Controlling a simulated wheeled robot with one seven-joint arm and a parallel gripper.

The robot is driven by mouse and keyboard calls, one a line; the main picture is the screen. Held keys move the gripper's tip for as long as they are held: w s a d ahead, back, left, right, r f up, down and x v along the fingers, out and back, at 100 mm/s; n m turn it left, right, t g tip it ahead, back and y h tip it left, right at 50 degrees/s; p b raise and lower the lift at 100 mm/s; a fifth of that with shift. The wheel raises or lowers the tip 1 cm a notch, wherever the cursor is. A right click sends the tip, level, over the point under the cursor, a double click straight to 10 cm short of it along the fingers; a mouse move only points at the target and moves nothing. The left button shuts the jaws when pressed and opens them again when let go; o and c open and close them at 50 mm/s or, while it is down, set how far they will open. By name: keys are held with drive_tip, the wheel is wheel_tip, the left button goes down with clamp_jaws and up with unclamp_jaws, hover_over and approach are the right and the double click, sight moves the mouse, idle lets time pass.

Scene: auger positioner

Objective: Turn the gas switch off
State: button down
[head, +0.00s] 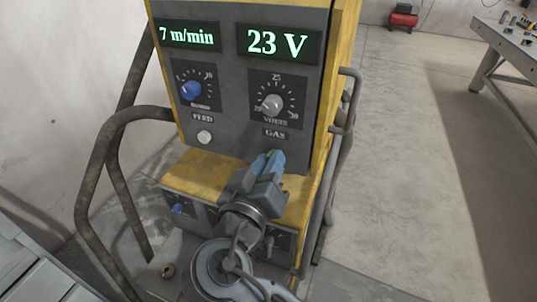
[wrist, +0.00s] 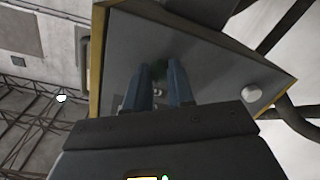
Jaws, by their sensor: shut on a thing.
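The yellow and grey welding machine (head: 228,80) stands in front of me, with a GAS label at the lower right of its upper panel. My gripper (head: 270,157) reaches the panel just below that label. In the wrist view, its two blue fingers (wrist: 161,80) point at the grey panel (wrist: 205,50). They are shut on the gas switch, of which only a small dark green bit (wrist: 158,70) shows between the fingertips. The fingers hide the rest, so I cannot tell which way the switch is set.
Above are a blue knob (head: 191,90), a grey volts knob (head: 271,104), and displays reading 7 m/min and 23 V. A white button (head: 205,137) sits left of my gripper. A yellow ledge (head: 195,172) juts out below. Bent tube rails (head: 100,150) flank the machine.

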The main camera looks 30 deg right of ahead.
drive_tip(key=n+p, duration=0.9)
drive_tip(key=shift+a+r+n+g, duration=0.1)
drive_tip(key=shift+n+g, duration=0.2)
drive_tip(key=shift+g, duration=0.1)
idle(0.4)
drive_tip(key=c, duration=1)
unclamp_jaws()
drive_tip(key=b+v, duration=0.1)
drive_tip(key=v, duration=0.6)
drive_tip(key=shift+s+a, duration=0.15)
drive_tip(key=shift+a, duration=0.15)
